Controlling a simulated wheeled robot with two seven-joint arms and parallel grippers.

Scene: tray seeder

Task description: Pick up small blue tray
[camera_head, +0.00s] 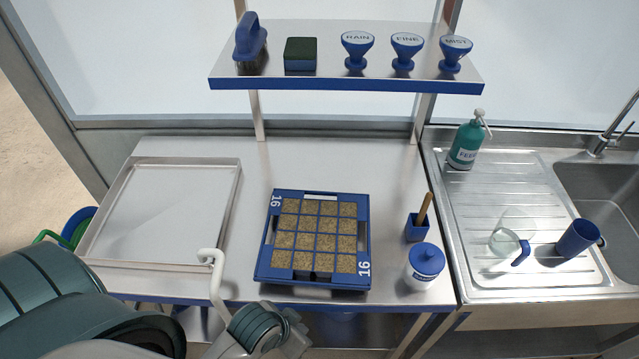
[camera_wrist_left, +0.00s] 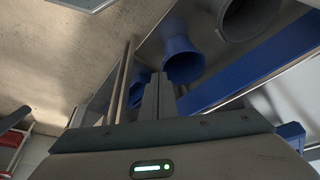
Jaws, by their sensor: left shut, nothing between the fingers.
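The small blue tray (camera_head: 366,205) lies flat on the steel table, right of its middle. It is marked "16" at two corners and holds a grid of brown, soil-filled cells. My left gripper (camera_head: 288,333) is low in the picture, in front of the table's front edge and apart from the tray. In the left wrist view its fingers (camera_wrist_left: 160,97) are shut with nothing between them. The tray cannot be made out in that view. My right gripper is not in view.
A shallow metal tray (camera_head: 236,185) lies at the left of the table. A blue holder (camera_head: 416,229) and a blue-lidded jar (camera_head: 425,268) stand right of the blue tray. A raised shelf (camera_head: 330,80) crosses behind. Blue buckets (camera_wrist_left: 183,62) show in the left wrist view.

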